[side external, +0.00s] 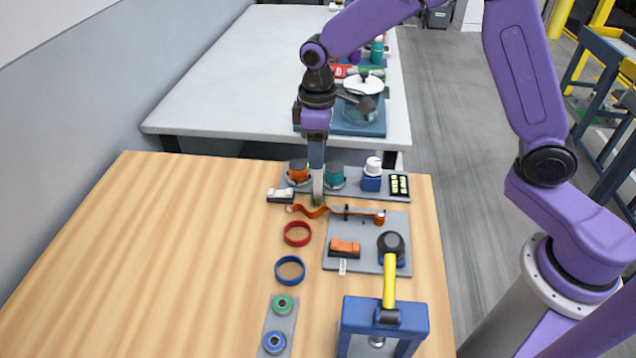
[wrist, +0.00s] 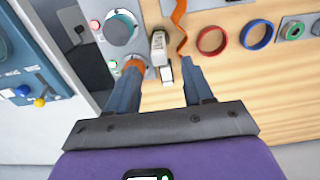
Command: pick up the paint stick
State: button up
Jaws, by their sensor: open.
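No object shows clearly as the paint stick. A small whitish item with a dark part (side external: 281,196) lies on the wood table, left of my gripper (side external: 318,197) in the side view. In the wrist view this whitish item (wrist: 158,46) appears just beyond the gap of my gripper (wrist: 162,76), with a small white piece at its near end. I cannot tell whether it is the paint stick. My gripper is open, pointing down, with nothing seen held. An orange wavy strip (side external: 310,211) lies close to the fingers, which partly hide that area.
A grey rack holds an orange cup (side external: 298,172), a teal cup (side external: 335,175) and a white-capped blue block (side external: 371,178). A red ring (side external: 297,233) and a blue ring (side external: 290,269) lie nearby. A grey mat (side external: 367,258) holds several items. The table's left is clear.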

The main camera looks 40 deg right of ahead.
aim_at(318, 177)
jog(key=shift+f, duration=4.1)
grip_shut()
